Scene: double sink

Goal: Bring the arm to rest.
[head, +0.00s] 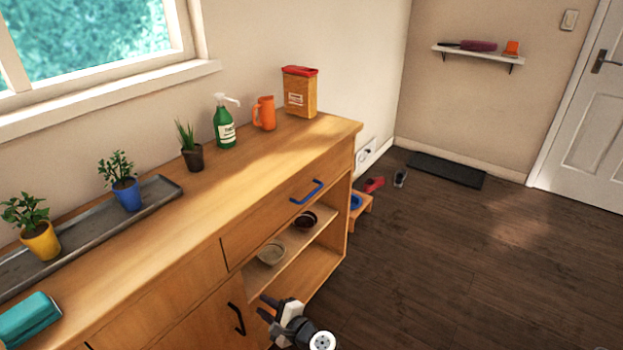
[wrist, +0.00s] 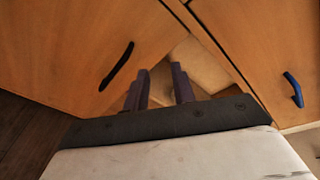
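My gripper (head: 268,308) is at the bottom of the head view, in front of the wooden cabinet's lower part, between the black door handle and the open shelf. In the wrist view my gripper (wrist: 160,90) points at the cabinet front, its two dark fingers apart with nothing between them. Part of my arm shows at the bottom edge of the head view. Whether a finger touches the cabinet cannot be told.
The cabinet (head: 180,275) has a blue drawer handle (head: 306,191), a black door handle (head: 236,318) and an open shelf with two bowls (head: 271,253). Plants, a green bottle (head: 224,128) and an orange jug (head: 264,113) stand on top. The floor (head: 450,270) at right is clear.

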